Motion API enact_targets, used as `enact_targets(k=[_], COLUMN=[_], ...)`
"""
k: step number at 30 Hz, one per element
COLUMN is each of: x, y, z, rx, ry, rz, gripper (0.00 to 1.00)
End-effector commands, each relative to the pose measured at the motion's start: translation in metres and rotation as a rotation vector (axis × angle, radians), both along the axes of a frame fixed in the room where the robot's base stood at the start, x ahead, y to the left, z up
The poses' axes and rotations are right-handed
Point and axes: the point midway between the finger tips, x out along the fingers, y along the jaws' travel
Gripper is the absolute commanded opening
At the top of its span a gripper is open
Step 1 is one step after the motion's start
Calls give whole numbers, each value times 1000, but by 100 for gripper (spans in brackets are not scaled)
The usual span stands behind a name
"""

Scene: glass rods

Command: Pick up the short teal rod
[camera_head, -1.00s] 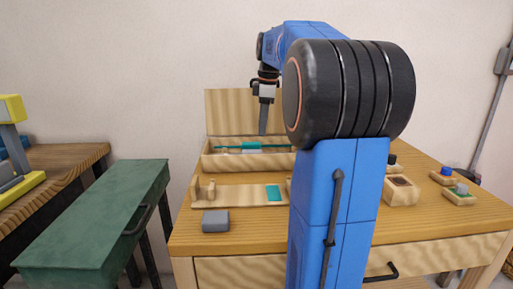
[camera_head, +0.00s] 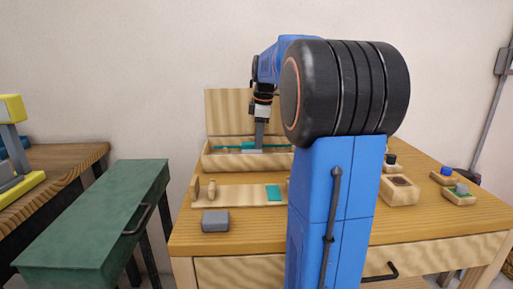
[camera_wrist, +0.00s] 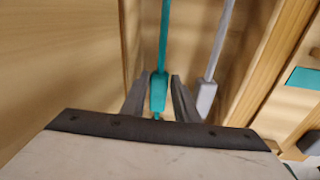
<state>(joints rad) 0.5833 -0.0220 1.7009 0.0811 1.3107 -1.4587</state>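A teal rod (camera_wrist: 164,40) with a thicker teal grip part (camera_wrist: 158,92) lies in the open wooden box (camera_head: 230,160). In the head view its teal part (camera_head: 248,145) shows just left of my gripper. I cannot judge its full length. My gripper (camera_wrist: 160,78) is open, with one finger on each side of the thick teal part and visible gaps between. In the head view my gripper (camera_head: 259,140) points down into the box. A pale grey rod (camera_wrist: 207,95) lies to the right of my right finger.
A wooden tray (camera_head: 235,197) with a teal patch (camera_head: 273,192) lies in front of the box. A grey block (camera_head: 215,221) sits at the table's front left. The box's raised lid (camera_head: 225,110) stands behind.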

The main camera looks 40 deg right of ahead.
Motion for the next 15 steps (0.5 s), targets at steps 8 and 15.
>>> enact_targets(k=[8, 15], x=[0, 0], y=[0, 0], z=[0, 2], rx=[1, 1], ry=[1, 1], rz=[0, -1], gripper=[0, 0])
